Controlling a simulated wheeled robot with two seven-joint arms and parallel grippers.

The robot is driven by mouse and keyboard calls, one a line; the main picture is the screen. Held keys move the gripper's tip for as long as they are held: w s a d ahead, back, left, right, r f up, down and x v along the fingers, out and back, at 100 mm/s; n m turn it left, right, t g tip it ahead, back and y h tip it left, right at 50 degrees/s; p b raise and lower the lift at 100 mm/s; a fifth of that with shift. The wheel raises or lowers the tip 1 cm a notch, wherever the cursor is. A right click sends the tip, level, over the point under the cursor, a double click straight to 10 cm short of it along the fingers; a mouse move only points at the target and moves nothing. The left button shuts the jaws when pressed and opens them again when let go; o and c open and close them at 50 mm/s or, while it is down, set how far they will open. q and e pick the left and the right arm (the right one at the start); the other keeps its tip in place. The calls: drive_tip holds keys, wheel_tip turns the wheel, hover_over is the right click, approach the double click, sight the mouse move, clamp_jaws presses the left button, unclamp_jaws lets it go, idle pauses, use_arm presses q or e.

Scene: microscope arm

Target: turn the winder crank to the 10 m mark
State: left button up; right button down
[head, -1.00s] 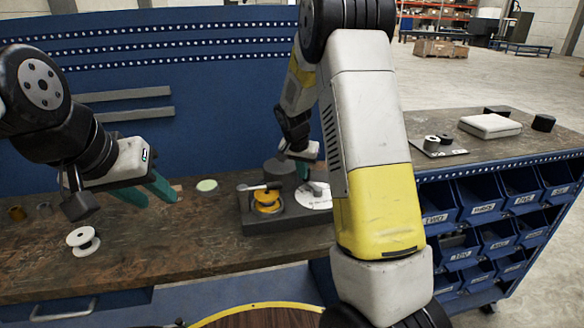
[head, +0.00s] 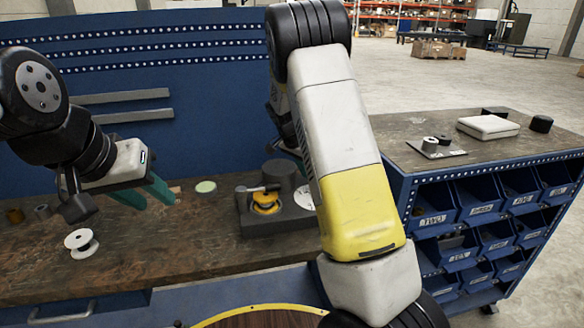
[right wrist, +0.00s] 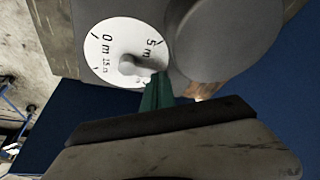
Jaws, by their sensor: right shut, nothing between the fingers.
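The winder (head: 278,221) stands on the bench with a dark grey base, a yellow spool (head: 265,204) and a grey cylinder. Its white dial (head: 302,199) is partly hidden by my right arm. In the right wrist view the dial (right wrist: 98,62) shows 0 m, 5 m and 15 m marks; the 10 m mark is not readable. A grey crank part (right wrist: 128,64) sits over its middle. My right gripper (right wrist: 157,92) is shut, its green fingertips at the dial's edge near the crank; contact is unclear. My left gripper (head: 144,193) is open and empty above the bench.
A white spool (head: 81,243) stands at the bench's left front. A pale green disc (head: 205,187) lies left of the winder. The grey cylinder (right wrist: 208,38) rises close beside the dial. A side cabinet with blue bins (head: 433,217) stands right.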

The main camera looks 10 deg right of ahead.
drive_tip(key=m, duration=0.1)
drive_tip(key=d+m, duration=0.1)
drive_tip(key=shift+w+d+m+g+h, duration=0.1)
drive_tip(key=shift+w+m+g+h, duration=0.2)
drive_tip(key=shift+w+m+g, duration=0.1)
drive_tip(key=m, duration=0.1)
drive_tip(key=d+m+g, duration=0.1)
drive_tip(key=m, duration=0.1)
drive_tip(key=shift+w+d, duration=0.15)
drive_tip(key=shift+d, duration=0.1)
drive_tip(key=shift+d+m+g, duration=0.45)
drive_tip(key=shift+m+g, duration=0.15)
drive_tip(key=shift+m, duration=0.6)
drive_tip(key=shift+d, duration=0.35)
